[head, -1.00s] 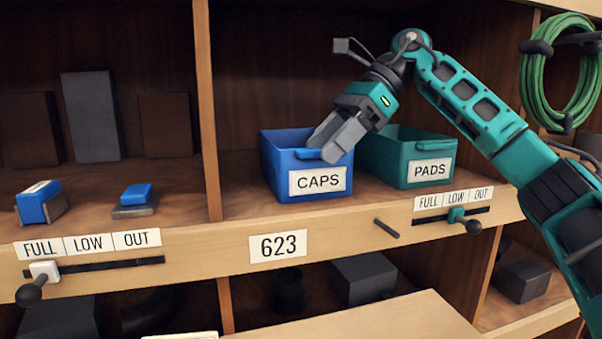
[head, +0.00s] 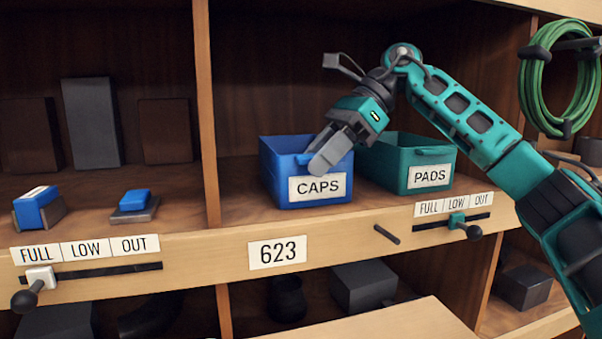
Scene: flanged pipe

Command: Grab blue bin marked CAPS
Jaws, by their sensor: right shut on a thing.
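The blue bin marked CAPS (head: 281,165) stands upright on the middle shelf, its white label facing me. My right gripper (head: 320,166) reaches down from the upper right and is shut on the bin's front rim at the handle. The fingers cover part of the front rim and handle. The inside of the bin is mostly hidden. My left gripper is not in view.
A green bin marked PADS (head: 409,177) stands just right of the blue bin. A wooden divider (head: 205,110) rises to the left. A peg (head: 386,234) and a slider (head: 457,221) stick out of the shelf edge. Green hose (head: 527,90) hangs at right.

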